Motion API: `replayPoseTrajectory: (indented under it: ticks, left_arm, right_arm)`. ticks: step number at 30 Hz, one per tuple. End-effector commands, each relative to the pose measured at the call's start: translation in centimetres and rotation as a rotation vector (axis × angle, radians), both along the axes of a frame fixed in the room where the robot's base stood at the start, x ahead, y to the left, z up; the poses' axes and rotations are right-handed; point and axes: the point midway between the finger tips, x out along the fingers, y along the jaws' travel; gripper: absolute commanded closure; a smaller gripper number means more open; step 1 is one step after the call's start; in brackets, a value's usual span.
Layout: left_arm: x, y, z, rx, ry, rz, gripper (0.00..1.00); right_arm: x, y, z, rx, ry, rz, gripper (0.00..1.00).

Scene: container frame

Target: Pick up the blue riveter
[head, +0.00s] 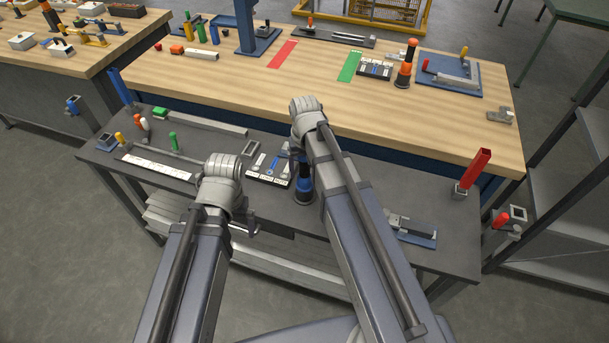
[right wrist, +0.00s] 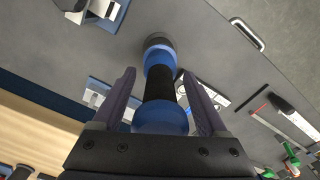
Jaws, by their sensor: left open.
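The blue riveter (head: 304,188), blue with a black middle, stands upright on the dark grey table, partly hidden by my right arm in the head view. In the right wrist view the riveter (right wrist: 160,88) lies between the two fingers of my right gripper (right wrist: 159,76). The fingers are spread, one on each side, with gaps visible near the tips. In the head view my right gripper is mostly hidden behind its own wrist. My left gripper (head: 248,228) is open and empty near the front edge of the grey table, left of the riveter; its fingers are hard to make out.
A tray of tools (head: 268,182) stands just left of the riveter. A blue plate with a grey clamp (head: 415,239) lies to the right, and a red post (head: 473,172) stands farther right. An orange and black tool (head: 406,68) stands on the wooden bench behind.

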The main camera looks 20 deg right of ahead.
Motion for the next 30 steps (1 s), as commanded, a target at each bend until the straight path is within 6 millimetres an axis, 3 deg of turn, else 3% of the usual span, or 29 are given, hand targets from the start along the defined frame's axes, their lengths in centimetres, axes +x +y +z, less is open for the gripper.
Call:
replayPoseTrajectory:
  ticks: [2, 19, 30]
  left_arm:
    - [0.0, 0.0, 0.0, 0.0, 0.0, 0.0, 0.01]
    - [0.0, 0.0, 0.0, 0.0, 0.0, 0.0, 0.01]
    - [0.0, 0.01, 0.25, 0.0, 0.0, 0.0, 0.01]
  right_arm:
    - [0.0, 0.0, 0.0, 0.0, 0.0, 0.0, 0.35]
    - [-0.01, 0.0, 0.0, 0.0, 0.0, 0.0, 0.99]
    - [0.0, 0.0, 0.26, 0.0, 0.0, 0.0, 1.0]
